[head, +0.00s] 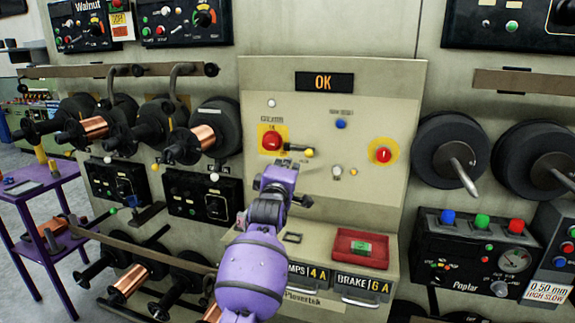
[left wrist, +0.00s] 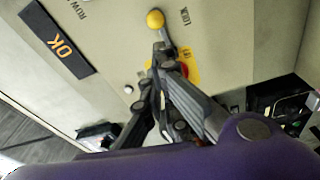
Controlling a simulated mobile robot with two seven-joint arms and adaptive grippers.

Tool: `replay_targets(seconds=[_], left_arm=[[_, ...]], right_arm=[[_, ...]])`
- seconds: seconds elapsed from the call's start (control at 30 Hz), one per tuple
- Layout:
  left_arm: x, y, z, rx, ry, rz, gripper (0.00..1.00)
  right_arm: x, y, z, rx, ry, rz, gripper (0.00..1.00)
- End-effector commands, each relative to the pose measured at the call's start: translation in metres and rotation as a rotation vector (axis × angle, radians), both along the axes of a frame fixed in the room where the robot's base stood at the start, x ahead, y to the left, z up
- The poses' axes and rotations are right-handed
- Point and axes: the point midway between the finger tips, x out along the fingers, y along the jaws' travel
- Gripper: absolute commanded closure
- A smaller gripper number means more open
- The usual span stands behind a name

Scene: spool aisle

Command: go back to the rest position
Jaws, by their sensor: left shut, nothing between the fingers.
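My left gripper (head: 280,168) is in front of the beige control panel (head: 390,100), at the end of my purple left arm. In the left wrist view its dark fingers (left wrist: 161,50) are together at the tips and hold nothing. A lever with a yellow knob (head: 309,153) is right by the fingertips; the wrist view shows the knob (left wrist: 155,19) just past them. I cannot tell whether they touch. In the head view the fingers are mostly hidden by the wrist. My right gripper is in neither view.
A red button (head: 272,141) on a yellow plate is close to the gripper. The display (head: 324,82) reads OK. A red tray (head: 362,248) is on the ledge below. Copper spools (head: 95,128) stick out at left, beside a purple cart (head: 40,185); black reels (head: 450,150) are at right.

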Motion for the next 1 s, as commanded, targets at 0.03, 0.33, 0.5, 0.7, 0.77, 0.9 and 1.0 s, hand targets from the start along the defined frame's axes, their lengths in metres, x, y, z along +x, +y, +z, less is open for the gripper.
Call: replay_targets(seconds=[0.03, 0.33, 0.5, 0.7, 0.77, 0.9, 1.0], left_arm=[[0.000, 0.000, 0.000, 0.000, 0.000, 0.000, 1.00], [-0.001, 0.000, 0.004, 0.152, -0.034, 0.010, 1.00], [-0.013, 0.002, 0.031, 0.379, -0.130, 0.029, 1.00], [-0.044, 0.033, -0.022, 0.669, -0.145, 0.060, 1.00], [-0.056, 0.044, -0.045, 0.746, -0.136, 0.064, 1.00], [-0.095, 0.072, -0.112, 0.929, -0.094, 0.057, 1.00], [-0.135, 0.094, -0.170, 1.063, -0.047, 0.034, 1.00]], right_arm=[[0.003, 0.001, 0.001, 0.002, -0.006, -0.001, 0.60], [0.008, 0.002, 0.006, 0.006, -0.018, -0.007, 0.60], [0.004, 0.001, 0.004, 0.005, -0.010, -0.008, 0.60], [0.000, -0.002, 0.001, -0.002, 0.001, -0.001, 0.60], [-0.002, -0.003, 0.000, -0.004, 0.005, 0.001, 0.60], [-0.003, -0.003, 0.001, -0.005, 0.007, 0.002, 0.60], [-0.002, -0.002, 0.002, -0.004, 0.005, 0.002, 0.60]])
